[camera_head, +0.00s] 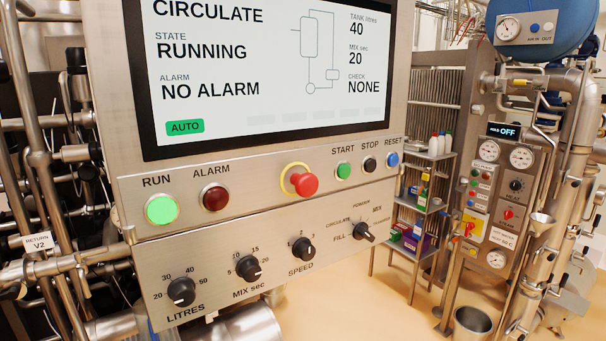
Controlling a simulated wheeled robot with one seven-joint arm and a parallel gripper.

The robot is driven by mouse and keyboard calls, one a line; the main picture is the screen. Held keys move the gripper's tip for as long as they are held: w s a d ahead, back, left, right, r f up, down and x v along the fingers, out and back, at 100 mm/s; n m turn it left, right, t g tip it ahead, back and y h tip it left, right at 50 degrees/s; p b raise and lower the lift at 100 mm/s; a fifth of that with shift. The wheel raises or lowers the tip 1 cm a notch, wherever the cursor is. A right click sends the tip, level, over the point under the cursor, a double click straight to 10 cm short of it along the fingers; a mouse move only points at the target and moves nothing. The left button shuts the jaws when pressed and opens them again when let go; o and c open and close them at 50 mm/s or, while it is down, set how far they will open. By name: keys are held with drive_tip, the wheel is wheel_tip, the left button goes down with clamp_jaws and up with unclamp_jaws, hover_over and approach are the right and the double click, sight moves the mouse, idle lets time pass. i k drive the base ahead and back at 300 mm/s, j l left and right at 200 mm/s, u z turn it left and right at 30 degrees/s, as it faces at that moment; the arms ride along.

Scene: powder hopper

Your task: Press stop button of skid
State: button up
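The skid's control panel (220,172) fills the left and middle of the head view. Its black STOP button (370,164) sits between the green START button (344,170) and the blue RESET button (393,159). A red mushroom button (304,183) on a yellow ring is left of START. The screen (260,75) reads CIRCULATE, RUNNING, NO ALARM and AUTO. The green RUN lamp (161,209) is lit; the red ALARM lamp (215,197) looks dark. My gripper is not in view.
Below the buttons are the LITRES knob (181,291), MIX sec knob (249,268), SPEED knob (302,248) and a mode selector (363,232). Pipes stand at left. A shelf (415,205) and a second panel (495,200) stand at right. Some floor (350,305) is clear in front.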

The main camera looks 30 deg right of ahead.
sight(370, 164)
drive_tip(key=z, duration=1.25)
